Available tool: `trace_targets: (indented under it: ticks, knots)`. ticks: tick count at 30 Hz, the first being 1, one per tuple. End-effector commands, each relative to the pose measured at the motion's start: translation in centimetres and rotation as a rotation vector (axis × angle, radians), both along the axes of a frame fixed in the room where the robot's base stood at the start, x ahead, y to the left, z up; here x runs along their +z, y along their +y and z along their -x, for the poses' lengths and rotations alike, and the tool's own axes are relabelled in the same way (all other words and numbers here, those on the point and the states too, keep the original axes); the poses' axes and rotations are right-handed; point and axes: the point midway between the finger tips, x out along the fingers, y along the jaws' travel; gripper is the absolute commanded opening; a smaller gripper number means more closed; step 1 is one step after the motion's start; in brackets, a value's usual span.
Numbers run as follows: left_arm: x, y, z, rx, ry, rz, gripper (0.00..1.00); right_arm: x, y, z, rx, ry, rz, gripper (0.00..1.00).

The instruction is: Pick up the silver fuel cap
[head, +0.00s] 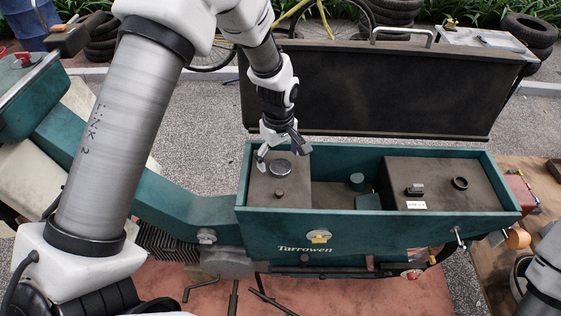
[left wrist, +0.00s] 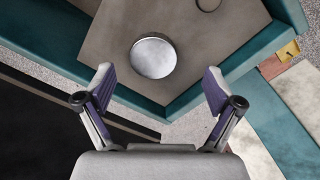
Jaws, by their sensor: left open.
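The silver fuel cap (head: 280,167) is a round, flat, shiny disc on the brown top of a tank (head: 297,197) at the left end of the teal compressor box. In the left wrist view the cap (left wrist: 153,57) lies beyond my fingertips, about midway between them. My left gripper (head: 280,155) is open and empty, its fingers spread just above and behind the cap. The fingers (left wrist: 160,88) are apart from the cap. My right gripper is not in view; a part of my right arm shows at the lower right edge.
The teal box walls (head: 380,226) rise around the tank. A raised black lid (head: 370,90) stands behind the box, close to my left gripper. A small dark knob (head: 279,193) sits in front of the cap. A brown panel (head: 440,175) with a black ring is at right.

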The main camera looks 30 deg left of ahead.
Motion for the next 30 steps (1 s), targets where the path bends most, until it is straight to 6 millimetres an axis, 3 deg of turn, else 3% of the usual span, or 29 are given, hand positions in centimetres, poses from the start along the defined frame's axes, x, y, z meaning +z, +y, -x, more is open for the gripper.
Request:
trace_targets:
  ticks: [1, 5, 11, 17, 30]
  knots:
    - [-0.4, 0.0, 0.2, 0.000, 0.007, 0.001, 0.92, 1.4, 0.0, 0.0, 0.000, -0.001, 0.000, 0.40]
    - [-2.5, 0.0, 0.1, 0.000, 0.004, 0.000, 0.92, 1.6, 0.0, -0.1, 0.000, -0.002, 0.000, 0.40]
    - [-2.8, 0.0, 0.0, -0.001, 0.000, 0.000, 0.92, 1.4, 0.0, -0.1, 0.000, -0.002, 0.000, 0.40]
    - [-2.8, 0.0, 0.0, -0.001, 0.000, 0.000, 0.27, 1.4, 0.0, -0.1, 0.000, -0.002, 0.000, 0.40]
    - [-2.4, 0.0, 0.0, -0.002, 0.000, 0.000, 0.26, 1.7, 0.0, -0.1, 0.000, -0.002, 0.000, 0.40]
